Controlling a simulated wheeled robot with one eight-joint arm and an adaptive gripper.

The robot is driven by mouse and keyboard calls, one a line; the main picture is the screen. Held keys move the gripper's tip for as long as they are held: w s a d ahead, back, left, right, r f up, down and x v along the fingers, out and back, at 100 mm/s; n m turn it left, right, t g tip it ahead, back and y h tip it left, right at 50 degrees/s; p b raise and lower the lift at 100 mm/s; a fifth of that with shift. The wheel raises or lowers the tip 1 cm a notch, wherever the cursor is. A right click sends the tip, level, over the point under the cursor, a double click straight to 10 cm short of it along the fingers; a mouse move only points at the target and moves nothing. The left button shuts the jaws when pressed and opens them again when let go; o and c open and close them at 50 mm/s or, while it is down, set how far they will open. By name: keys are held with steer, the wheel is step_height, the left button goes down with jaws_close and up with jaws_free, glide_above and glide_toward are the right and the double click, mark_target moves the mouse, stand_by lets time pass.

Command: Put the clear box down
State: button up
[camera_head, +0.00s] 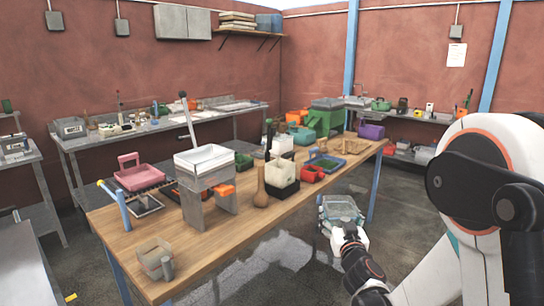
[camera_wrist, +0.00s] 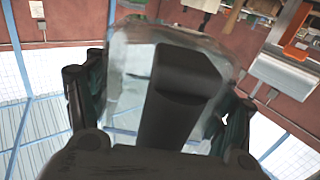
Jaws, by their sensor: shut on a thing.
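The clear box (camera_head: 340,208) is in my gripper (camera_head: 342,229), held in the air beside the table's right-hand long edge in the head view, over the floor. In the wrist view, the clear box (camera_wrist: 132,62) fills the space between the two fingers of my gripper (camera_wrist: 160,105), with a dark handle-like part in front of it. The fingers are shut on its sides. The wooden table (camera_head: 222,232) is to the left of the gripper. Another clear container (camera_head: 153,260) stands at the table's near corner.
The table's near right part is bare.

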steer(key=shift+a, duration=0.1)
steer(key=w+a+r+n+g+y, duration=0.1)
steer(key=w+a+n+y, duration=0.2)
steer(key=a, duration=0.9)
steer(key=w+a+n+g+y, duration=0.15)
steer(key=w+a+y, duration=0.3)
steer(key=a, duration=0.75)
steer(key=w+a+r+n+y, duration=0.1)
steer(key=w+a+n+y, duration=0.2)
steer(key=a, duration=0.9)
steer(key=a+n+g+y, duration=0.2)
steer(key=a+g, duration=0.1)
steer(key=a, duration=1.1)
steer(key=shift+s+a+r+y, duration=0.25)
steer(key=shift+a+y, duration=0.1)
step_height(320, 180, down, 20)
steer(key=b, duration=0.6)
steer(key=shift+r, duration=0.2)
